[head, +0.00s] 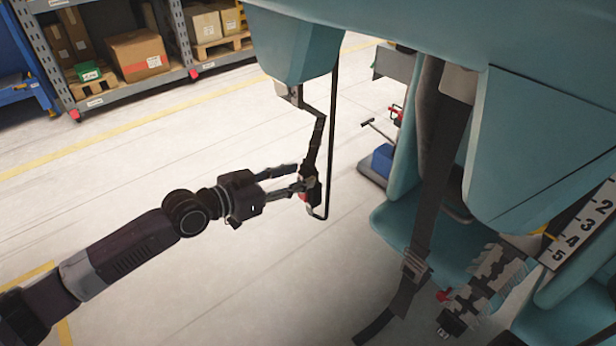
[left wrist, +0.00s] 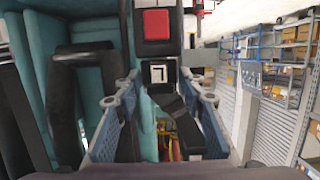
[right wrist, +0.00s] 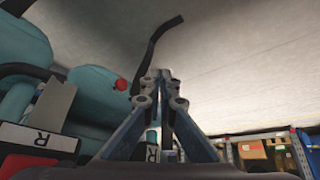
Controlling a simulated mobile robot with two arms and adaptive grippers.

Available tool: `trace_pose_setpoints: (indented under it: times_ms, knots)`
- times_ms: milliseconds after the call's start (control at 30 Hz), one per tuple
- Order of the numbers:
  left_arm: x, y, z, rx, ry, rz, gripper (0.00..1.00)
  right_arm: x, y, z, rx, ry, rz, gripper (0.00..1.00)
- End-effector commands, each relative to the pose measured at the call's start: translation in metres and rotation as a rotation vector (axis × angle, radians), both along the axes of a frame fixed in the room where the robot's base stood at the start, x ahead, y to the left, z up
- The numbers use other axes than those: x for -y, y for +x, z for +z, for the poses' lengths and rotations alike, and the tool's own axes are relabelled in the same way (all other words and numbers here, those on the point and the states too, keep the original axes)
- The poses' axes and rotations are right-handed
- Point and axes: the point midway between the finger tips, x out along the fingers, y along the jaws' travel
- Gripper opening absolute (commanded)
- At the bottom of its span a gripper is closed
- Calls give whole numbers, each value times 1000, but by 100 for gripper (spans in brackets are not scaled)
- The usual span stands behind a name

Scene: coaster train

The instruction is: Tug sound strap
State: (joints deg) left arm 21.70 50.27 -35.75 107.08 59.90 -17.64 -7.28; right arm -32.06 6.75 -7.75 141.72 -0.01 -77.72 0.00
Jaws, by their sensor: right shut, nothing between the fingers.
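A dark strap (head: 318,140) hangs from the teal restraint at top centre in the head view, with a red-marked piece at its lower part. A black strap (left wrist: 182,112) hangs below a red button (left wrist: 156,25) and a white-marked block in the left wrist view. My left gripper (head: 301,180) is open beside the hanging strap; in its wrist view the strap lies between the spread fingers, contact unclear. Another dark strap (head: 438,170) hangs over the seat, and a ragged grey strap piece (head: 490,278) lies lower right. My right gripper (right wrist: 162,88) is shut and empty.
Teal seat parts (head: 545,150) fill the right side in the head view. A number scale (head: 588,222) stands at the right edge. Storage shelves (head: 130,60) with boxes are at the back left. The floor around my left arm is clear.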

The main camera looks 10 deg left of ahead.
Motion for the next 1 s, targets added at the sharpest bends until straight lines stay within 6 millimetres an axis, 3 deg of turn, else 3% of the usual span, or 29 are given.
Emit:
trace_pose_setpoints:
  times_ms: [267, 700, 1000]
  knots:
    - [-9, -11, 1, -4, 3, 1, 37, -1, -1, -1, -1, 0, 3, 0]
    - [-52, -66, 18, -4, 6, 0, 37, -1, 0, 0, 1, 0, 1, 0]
    - [-70, -88, 26, -3, 3, 2, 37, 0, 0, 0, 1, 0, 1, 0]
